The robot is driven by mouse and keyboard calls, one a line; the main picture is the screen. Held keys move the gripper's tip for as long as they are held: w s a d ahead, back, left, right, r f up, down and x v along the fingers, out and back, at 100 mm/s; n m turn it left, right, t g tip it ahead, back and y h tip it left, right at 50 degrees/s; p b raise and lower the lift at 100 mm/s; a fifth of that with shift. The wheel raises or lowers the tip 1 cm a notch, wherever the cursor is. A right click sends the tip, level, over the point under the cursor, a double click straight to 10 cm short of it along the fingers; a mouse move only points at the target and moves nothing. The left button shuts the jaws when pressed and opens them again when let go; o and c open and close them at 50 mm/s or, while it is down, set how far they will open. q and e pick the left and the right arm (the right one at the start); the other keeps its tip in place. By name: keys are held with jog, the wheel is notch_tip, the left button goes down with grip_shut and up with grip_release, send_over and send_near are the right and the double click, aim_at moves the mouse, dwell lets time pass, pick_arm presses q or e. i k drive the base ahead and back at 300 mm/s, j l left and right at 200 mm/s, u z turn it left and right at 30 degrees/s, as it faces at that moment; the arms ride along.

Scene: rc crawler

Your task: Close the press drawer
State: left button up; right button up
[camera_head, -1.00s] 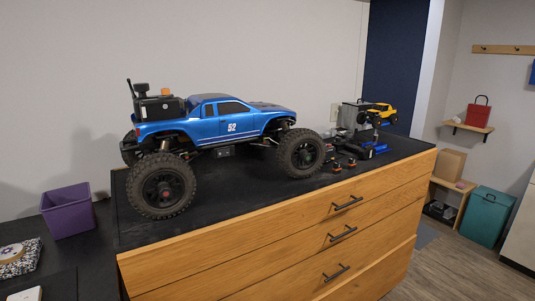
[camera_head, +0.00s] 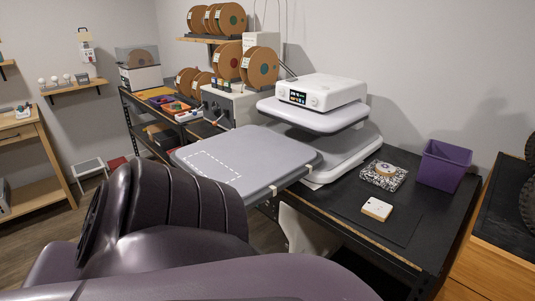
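The white and grey heat press (camera_head: 317,97) stands on a black workbench in the middle of the head view. Its drawer, a flat grey plate (camera_head: 235,160) with a dashed white outline, is pulled out toward the front left, beyond the bench's front edge. Its lower base (camera_head: 350,150) shows behind it. A dark purple arm of mine crosses the lower left of the view, close in front of the drawer. Neither of my grippers is in view, and the arm hides part of the floor and bench front.
A purple bin (camera_head: 443,165), a speckled pad (camera_head: 384,175) and a small white block (camera_head: 377,209) lie on the bench right of the press. Spools (camera_head: 262,67) and a grey box (camera_head: 232,108) stand behind. A wooden drawer unit (camera_head: 490,265) is at right.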

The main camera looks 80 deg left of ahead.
aim_at(257, 162)
jog(key=u, duration=2.65)
